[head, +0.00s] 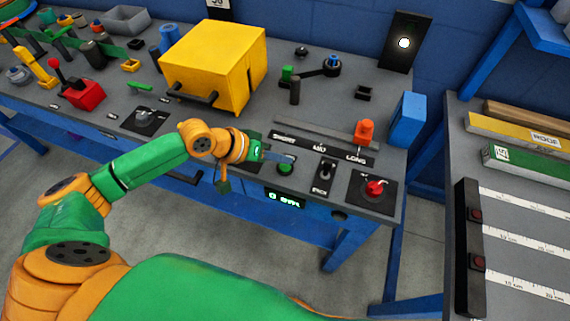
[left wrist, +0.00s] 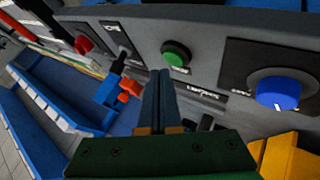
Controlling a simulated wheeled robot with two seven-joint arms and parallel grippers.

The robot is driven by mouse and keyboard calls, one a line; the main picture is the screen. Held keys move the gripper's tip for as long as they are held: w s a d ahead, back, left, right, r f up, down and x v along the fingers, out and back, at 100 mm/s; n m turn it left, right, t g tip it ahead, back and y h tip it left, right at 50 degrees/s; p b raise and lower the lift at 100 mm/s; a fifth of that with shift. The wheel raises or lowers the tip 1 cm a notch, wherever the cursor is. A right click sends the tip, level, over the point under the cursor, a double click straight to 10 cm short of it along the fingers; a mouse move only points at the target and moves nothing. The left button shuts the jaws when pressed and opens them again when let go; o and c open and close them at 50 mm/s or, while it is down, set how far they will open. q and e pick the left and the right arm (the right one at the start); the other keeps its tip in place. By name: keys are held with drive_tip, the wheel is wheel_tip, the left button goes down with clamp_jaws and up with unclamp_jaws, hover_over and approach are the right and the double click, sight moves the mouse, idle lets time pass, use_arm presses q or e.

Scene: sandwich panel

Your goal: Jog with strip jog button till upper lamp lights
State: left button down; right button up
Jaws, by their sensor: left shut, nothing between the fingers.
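A round green button (head: 285,167) sits on the grey bench panel, and it also shows in the left wrist view (left wrist: 176,54). I cannot read a label that names it as the strip jog button. My left gripper (head: 286,158) is shut and empty, its fingertips close by the green button; in the left wrist view the closed fingers (left wrist: 160,78) point toward the button's lower side. I cannot tell whether they touch it. A round white lamp (head: 403,43) glows on a black plate on the back wall. My right gripper is not in view.
A small display (head: 285,199) is below the button. A toggle switch (head: 326,170) and red knob (head: 375,188) stand to its right. An orange slider knob (head: 364,131) is near LONG. A large yellow box (head: 207,62) stands behind my left forearm. A blue knob (left wrist: 278,92) shows in the left wrist view.

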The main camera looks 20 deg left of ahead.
use_arm(q)
drive_tip(key=shift+f, duration=0.1)
idle(0.4)
drive_tip(key=shift+f, duration=0.3)
